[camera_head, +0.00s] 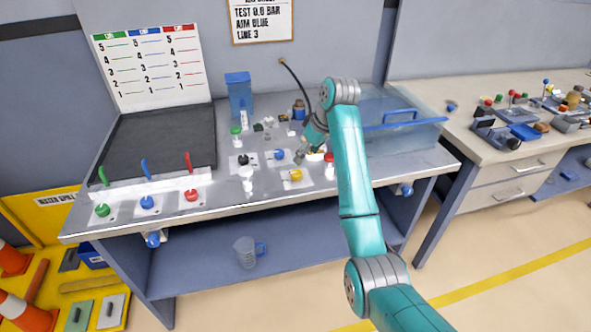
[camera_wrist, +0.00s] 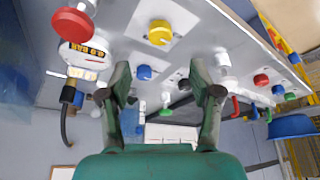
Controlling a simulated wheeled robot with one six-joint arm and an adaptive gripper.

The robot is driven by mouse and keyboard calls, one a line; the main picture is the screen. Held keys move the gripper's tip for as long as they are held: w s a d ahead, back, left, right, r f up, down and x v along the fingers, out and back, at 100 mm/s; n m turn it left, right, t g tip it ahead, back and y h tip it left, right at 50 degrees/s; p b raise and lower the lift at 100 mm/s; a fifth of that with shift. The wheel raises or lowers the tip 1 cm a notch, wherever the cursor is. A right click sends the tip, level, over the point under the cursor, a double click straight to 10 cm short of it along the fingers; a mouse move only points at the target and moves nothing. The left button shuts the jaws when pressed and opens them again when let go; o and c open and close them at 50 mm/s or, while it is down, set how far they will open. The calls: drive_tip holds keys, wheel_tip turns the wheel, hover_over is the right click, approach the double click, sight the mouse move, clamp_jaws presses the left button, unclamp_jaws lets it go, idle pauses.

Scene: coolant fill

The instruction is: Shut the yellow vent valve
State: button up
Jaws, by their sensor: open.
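The yellow vent valve (camera_head: 296,175) is a round yellow knob on a white plate near the front of the bench top. In the wrist view the yellow knob (camera_wrist: 160,32) shows at the top middle, beyond the fingertips. My gripper (camera_head: 303,153) hangs just behind the yellow knob in the head view, above the bench. In the wrist view my gripper (camera_wrist: 165,90) has its two green fingers spread wide with nothing between them. No finger touches the yellow knob. I cannot tell its handle position.
A blue knob (camera_head: 279,154) and a red-capped post (camera_head: 329,160) stand close to the yellow knob. A gauge reading 0.0 BAR (camera_wrist: 85,52) is beside the red cap. A clear tank (camera_head: 400,130) with blue trim stands at right. Three coloured levers line the left front.

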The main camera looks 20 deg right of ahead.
sight(297, 173)
drive_tip(key=x, duration=1)
drive_tip(key=shift+a, duration=0.1)
drive_tip(key=c, duration=1.1)
drive_tip(key=shift+c, duration=0.2)
